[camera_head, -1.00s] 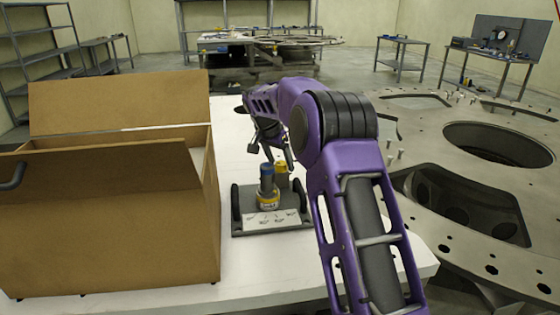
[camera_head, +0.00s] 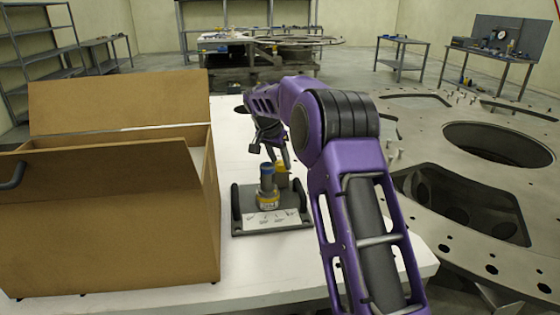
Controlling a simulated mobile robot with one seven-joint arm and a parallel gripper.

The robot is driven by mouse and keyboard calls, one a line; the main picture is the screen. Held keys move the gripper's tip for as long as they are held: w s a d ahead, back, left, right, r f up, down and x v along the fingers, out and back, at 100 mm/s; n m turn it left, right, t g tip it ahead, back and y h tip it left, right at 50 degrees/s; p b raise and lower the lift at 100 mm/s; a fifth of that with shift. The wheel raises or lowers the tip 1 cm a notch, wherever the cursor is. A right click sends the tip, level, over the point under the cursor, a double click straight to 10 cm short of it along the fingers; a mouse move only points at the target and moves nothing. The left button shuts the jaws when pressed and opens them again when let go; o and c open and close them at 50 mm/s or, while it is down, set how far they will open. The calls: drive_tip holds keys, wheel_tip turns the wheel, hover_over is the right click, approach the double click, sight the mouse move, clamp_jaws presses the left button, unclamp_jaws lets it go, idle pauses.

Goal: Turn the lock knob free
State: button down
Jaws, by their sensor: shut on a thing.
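A grey plate fixture (camera_head: 241,231) lies on the white table, with a label card with small drawings at its front and black handles at its sides. A blue-capped knob (camera_head: 267,172) on a yellow and white base stands upright on it.
An open cardboard box (camera_head: 110,220) stands close on the left of the fixture. The white table (camera_head: 330,290) is clear in front. A large metal plate with round openings (camera_head: 440,125) is on the right. Benches and shelves stand far back.

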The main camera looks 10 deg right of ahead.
drive_tip(key=n+t+y, duration=0.1)
drive_tip(key=n, duration=0.3)
drive_tip(key=shift+d+r, duration=0.1)
drive_tip(key=shift+d, duration=0.05)
drive_tip(key=n+y, duration=0.2)
drive_tip(key=n, duration=0.2)
drive_tip(key=shift+d+n, duration=0.15)
drive_tip(key=shift+n, duration=0.15)
drive_tip(key=n+y, duration=0.1)
drive_tip(key=n, duration=0.3)
drive_tip(key=shift+d+n+y, duration=0.1)
drive_tip(key=shift+n+y, duration=0.2)
drive_tip(key=shift+y, duration=0.1)
drive_tip(key=n+y, duration=0.1)
drive_tip(key=n, duration=0.3)
drive_tip(key=shift+g, duration=0.4)
drive_tip(key=shift+n+y, duration=0.3)
drive_tip(key=shift+c, duration=1.8)
unclamp_jaws()
